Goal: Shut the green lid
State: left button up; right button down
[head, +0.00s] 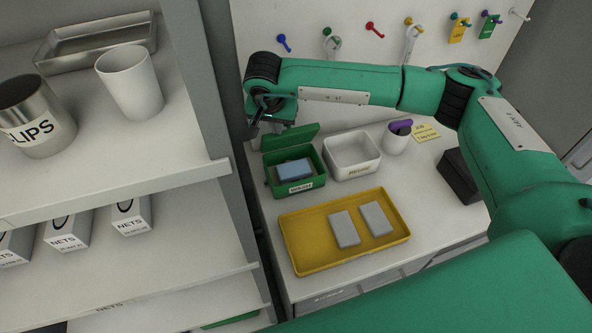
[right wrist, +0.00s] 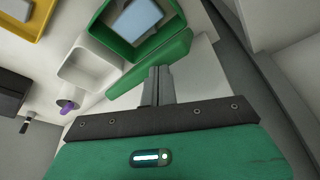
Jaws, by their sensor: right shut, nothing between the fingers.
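The green box (head: 271,179) stands on the white counter with a blue block (head: 293,170) inside. Its green lid (head: 291,138) is hinged at the back and stands open, tilted up and back. The lid also shows in the right wrist view (right wrist: 165,62), beside the box opening. My right gripper (head: 254,130) is behind the lid, at the back left of the box. In the right wrist view its fingers (right wrist: 157,72) are shut and empty, with the tips close to the lid's outer side. I cannot tell whether they touch it. My left gripper is not in view.
A white bin (head: 353,171) stands right of the green box, with a white cup (head: 396,143) beyond it. A yellow tray (head: 290,236) with two grey blocks lies in front. A shelf unit (head: 216,175) rises close on the left. A pegboard stands behind.

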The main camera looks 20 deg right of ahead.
jog(key=shift+r+p, duration=0.55)
jog(key=shift+r, duration=2.5)
jog(key=shift+f, duration=0.15)
